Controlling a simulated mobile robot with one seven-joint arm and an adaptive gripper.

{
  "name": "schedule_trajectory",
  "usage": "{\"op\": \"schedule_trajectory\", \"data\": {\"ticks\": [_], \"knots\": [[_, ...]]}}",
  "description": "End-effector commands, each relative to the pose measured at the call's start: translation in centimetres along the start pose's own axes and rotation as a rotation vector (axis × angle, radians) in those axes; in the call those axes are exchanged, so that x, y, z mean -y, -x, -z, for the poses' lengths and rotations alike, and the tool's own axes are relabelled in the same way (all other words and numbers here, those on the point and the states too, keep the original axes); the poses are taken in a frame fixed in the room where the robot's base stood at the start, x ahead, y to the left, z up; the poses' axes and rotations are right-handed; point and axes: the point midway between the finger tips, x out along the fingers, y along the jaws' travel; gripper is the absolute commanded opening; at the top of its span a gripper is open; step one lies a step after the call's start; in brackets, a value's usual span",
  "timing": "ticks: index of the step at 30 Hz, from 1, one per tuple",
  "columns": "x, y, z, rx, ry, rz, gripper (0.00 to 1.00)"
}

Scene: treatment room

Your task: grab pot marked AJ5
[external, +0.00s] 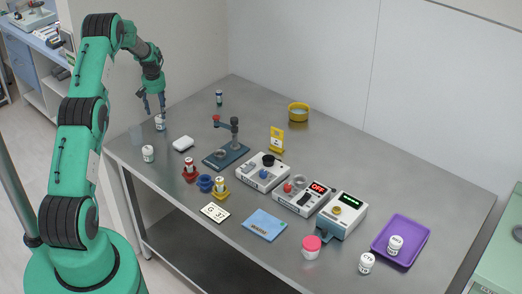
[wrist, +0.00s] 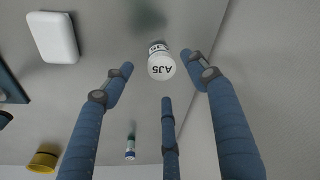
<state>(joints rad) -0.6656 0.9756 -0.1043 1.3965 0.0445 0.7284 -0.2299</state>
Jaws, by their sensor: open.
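The pot marked AJ5 (wrist: 161,66) is a small white pot; its lettering shows upside down in the wrist view. In the external view a white pot (external: 160,124) stands at the table's far left edge, directly under my gripper (external: 155,108). My gripper points down with its blue-grey fingers spread open and nothing held. In the wrist view the pot shows between and beyond the left and right fingertips (wrist: 158,68), and a third finger is below it in the picture. Whether any finger touches the pot cannot be told.
Another white pot (external: 148,154) and a white box (external: 183,144) are close by. A small blue-capped vial (external: 219,98) and a yellow bowl (external: 298,112) are farther back. Devices and a purple tray (external: 416,233) fill the right.

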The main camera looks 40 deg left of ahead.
Motion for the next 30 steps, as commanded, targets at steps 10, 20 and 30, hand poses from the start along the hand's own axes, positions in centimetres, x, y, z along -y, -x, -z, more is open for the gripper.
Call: {"op": "schedule_trajectory", "data": {"ticks": [10, 20, 30], "knots": [[0.0, -2.0, 0.1, -0.002, 0.000, 0.000, 0.58], [0.0, -2.1, 0.1, -0.001, 0.000, 0.000, 0.58], [0.1, -4.3, 0.2, 0.000, 0.000, 0.000, 0.58]]}}
